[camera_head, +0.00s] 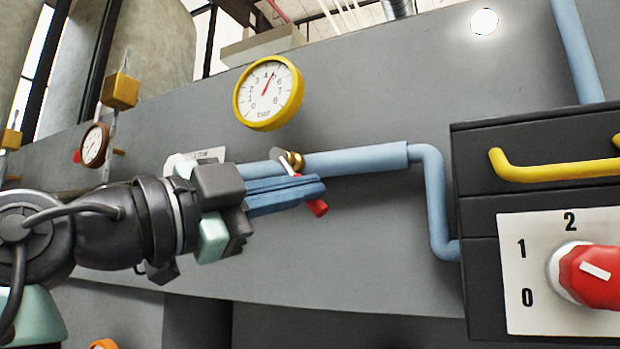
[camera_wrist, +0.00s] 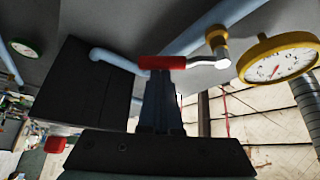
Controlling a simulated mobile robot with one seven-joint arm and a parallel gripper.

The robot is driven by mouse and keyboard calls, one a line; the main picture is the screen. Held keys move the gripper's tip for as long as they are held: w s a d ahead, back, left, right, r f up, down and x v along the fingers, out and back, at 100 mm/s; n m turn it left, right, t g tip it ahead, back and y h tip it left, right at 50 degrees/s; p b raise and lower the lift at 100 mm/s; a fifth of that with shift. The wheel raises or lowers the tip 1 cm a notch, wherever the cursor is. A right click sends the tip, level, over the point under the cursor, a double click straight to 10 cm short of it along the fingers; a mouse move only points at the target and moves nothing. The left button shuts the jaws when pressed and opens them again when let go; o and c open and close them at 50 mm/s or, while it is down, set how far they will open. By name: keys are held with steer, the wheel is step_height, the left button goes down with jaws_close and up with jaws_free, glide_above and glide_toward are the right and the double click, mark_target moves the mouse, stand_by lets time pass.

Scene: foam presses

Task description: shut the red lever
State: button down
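The red lever (camera_head: 317,208) hangs from a brass valve (camera_head: 296,160) on the blue pipe; only its red end shows below my fingers in the head view. In the wrist view the red grip (camera_wrist: 163,62) lies across the view at my fingertips, with its bent metal stem (camera_wrist: 205,63) running right to the brass valve (camera_wrist: 217,38). My gripper (camera_head: 322,187) has its blue fingers close together, apparently shut with nothing between them. The fingertips (camera_wrist: 164,74) are at the red grip, touching or nearly so; I cannot tell which.
A yellow-rimmed gauge (camera_head: 268,92) is on the grey panel above the valve. The blue pipe (camera_head: 358,159) runs right and bends down to a dark cabinet (camera_head: 480,220) with a yellow handle (camera_head: 555,172) and a red knob (camera_head: 592,277). The panel below the lever is clear.

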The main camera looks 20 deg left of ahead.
steer(key=shift+w+a+f+m+g+p, duration=0.1)
steer(key=shift+a+f+m+g+p, duration=0.3)
steer(key=shift+a+m, duration=0.45)
steer(key=shift+a+f+m+g+p, duration=0.2)
steer(key=shift+a+m+g+p, duration=0.4)
steer(key=shift+m, duration=0.5)
steer(key=shift+w+a+f+m+g+p, duration=0.1)
steer(key=shift+a+f+m+g+p, duration=0.25)
steer(key=shift+a+m+g, duration=0.45)
steer(key=shift+d+t, duration=0.1)
steer(key=shift+t, duration=0.2)
